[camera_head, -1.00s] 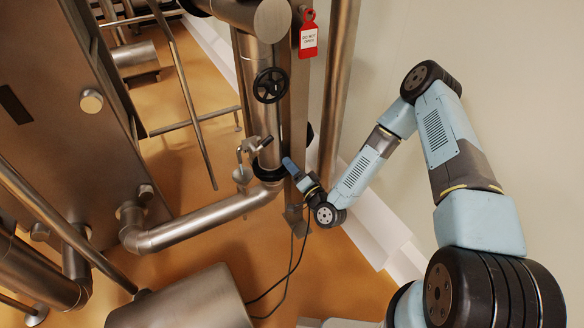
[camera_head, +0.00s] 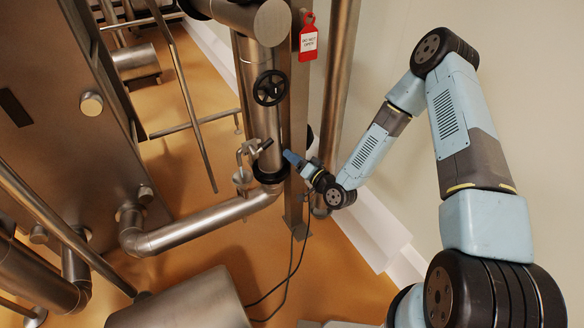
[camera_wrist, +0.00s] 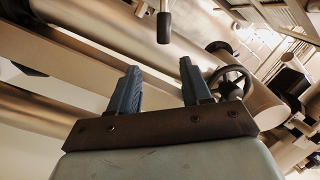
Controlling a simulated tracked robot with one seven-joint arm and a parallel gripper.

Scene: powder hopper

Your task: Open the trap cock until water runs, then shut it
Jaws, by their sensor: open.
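The trap cock (camera_head: 246,152) is a small bent metal fitting with a black-tipped lever, on the left side of the upright steel pipe near its bottom bend. Its black handle (camera_head: 265,144) points up and to the right in the head view. In the wrist view a black handle (camera_wrist: 164,27) on a metal stem hangs at the top, beyond the fingertips and apart from them. My gripper (camera_head: 289,156) is just right of the pipe, a short way from the handle. In the wrist view my gripper (camera_wrist: 157,72) has its two blue-grey fingers apart with nothing between them. No water shows.
A black handwheel (camera_head: 270,87) sits on the upright pipe (camera_head: 262,125) above the cock. A red tag (camera_head: 308,42) hangs higher up. A steel post (camera_head: 296,195) stands close to my gripper. A large steel vessel (camera_head: 185,300) is at the front; orange floor lies open beyond.

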